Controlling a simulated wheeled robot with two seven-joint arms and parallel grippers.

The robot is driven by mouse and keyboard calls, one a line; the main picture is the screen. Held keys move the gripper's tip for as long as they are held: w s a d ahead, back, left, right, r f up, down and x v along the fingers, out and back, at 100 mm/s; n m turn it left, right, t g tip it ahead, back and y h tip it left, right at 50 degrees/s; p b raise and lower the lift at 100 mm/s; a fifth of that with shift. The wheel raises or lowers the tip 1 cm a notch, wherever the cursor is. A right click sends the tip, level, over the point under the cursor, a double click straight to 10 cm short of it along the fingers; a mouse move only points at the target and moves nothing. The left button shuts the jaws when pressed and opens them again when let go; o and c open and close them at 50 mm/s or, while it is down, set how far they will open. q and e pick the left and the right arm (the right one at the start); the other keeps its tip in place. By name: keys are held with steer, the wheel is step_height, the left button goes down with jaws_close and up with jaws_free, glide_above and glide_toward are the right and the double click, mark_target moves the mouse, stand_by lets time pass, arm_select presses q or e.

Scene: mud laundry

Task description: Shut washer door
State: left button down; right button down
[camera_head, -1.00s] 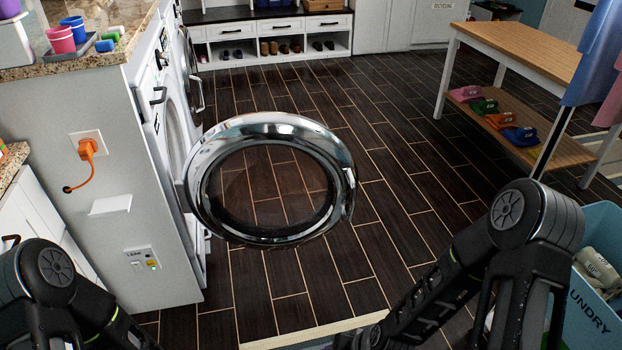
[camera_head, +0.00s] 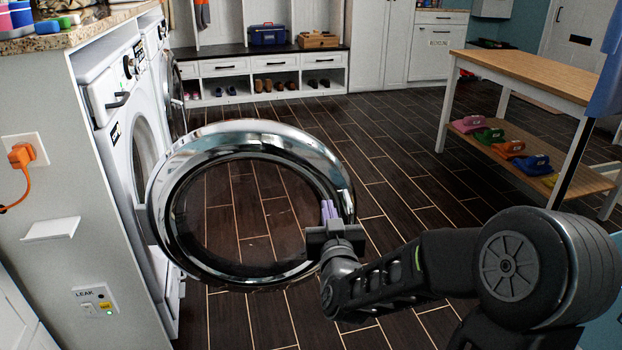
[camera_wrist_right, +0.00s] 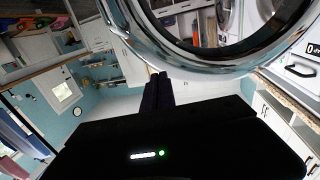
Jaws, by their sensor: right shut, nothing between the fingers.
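The washer door (camera_head: 175,210) is a round chrome ring with a clear glass middle. It stands wide open, swung out from the front of the white washer (camera_head: 125,150). My right gripper (camera_head: 328,212) is shut and empty at the right edge of the door ring, in front of it in the head view. In the right wrist view the door's chrome rim (camera_wrist_right: 160,48) curves just beyond the dark fingertips (camera_wrist_right: 158,76). I cannot tell whether the fingers touch the rim. My left gripper is not in view.
A granite counter (camera_head: 85,32) with cups stands at the left, above a panel with an orange plug (camera_head: 20,155). Dark floor (camera_head: 400,150) lies open between.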

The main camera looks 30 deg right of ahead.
mark_target(320, 171)
steer(key=shift+w+f, duration=0.1)
steer(key=b+x, duration=0.2)
steer(key=x, duration=1)
steer(key=shift+w+d+f, duration=0.15)
steer(key=shift+w+d, duration=0.1)
steer(key=shift+d, duration=0.05)
steer(key=shift+w+d+b, duration=0.25)
steer(key=shift+w+b, duration=0.05)
steer(key=shift+w, duration=0.2)
